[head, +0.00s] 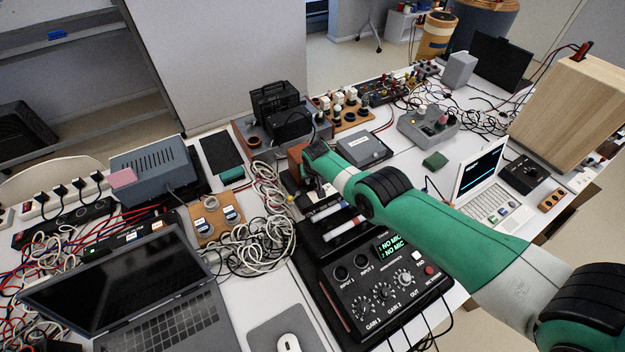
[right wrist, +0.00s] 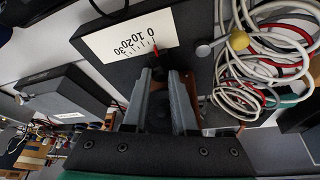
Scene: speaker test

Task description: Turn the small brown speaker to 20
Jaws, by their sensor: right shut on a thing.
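The small brown speaker (head: 297,157) stands behind the wrist of my right arm in the head view, mostly hidden. In the right wrist view its dark face (right wrist: 120,75) carries a white scale plate (right wrist: 112,42) marked 0, 10, 20 and 30. A thin red pointer (right wrist: 156,52) stands near the 0 end of the scale. My right gripper (right wrist: 161,90) is at this face, its two grey fingers on either side of a dark knob (right wrist: 159,118) and shut on it. The knob is partly hidden by the fingers. My left gripper is in neither view.
Bundled white cables (head: 262,225) lie left of my right gripper. A black mixer box (head: 375,280) with knobs stands in front, with a laptop (head: 130,290) at left. A grey box (head: 364,146) stands behind my forearm. The crowded table leaves little free room.

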